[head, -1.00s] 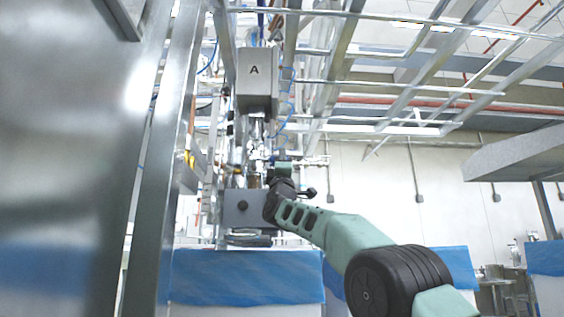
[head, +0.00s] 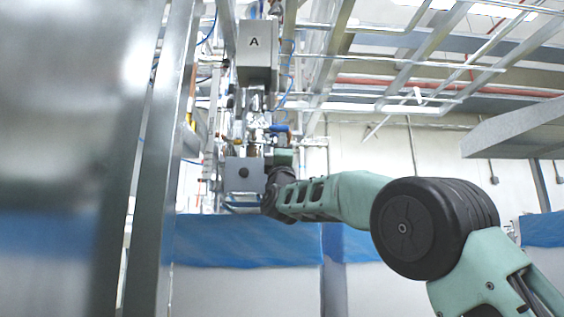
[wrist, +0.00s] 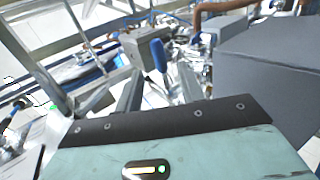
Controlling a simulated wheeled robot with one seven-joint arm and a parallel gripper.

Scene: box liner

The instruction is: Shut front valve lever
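The valve lever has a blue handle (wrist: 157,54) and a thin metal stem; in the wrist view it shows upright between my two fingers. My gripper (wrist: 160,74) is open, with a finger on either side of the lever and visible gaps to both. I cannot tell whether the handle is within the fingers' reach or just beyond them. In the head view my gripper (head: 281,150) is small and partly hidden by my wrist, in front of the metal fittings. A small blue piece (head: 278,128) just above it may be the lever handle.
A grey box marked A (head: 257,52) hangs above the fittings, and a smaller grey box (head: 243,174) is left of my wrist. Metal posts (head: 150,160) stand close on the left. Blue-topped boxes (head: 248,240) are below. A large grey box (wrist: 270,70) is right of my gripper.

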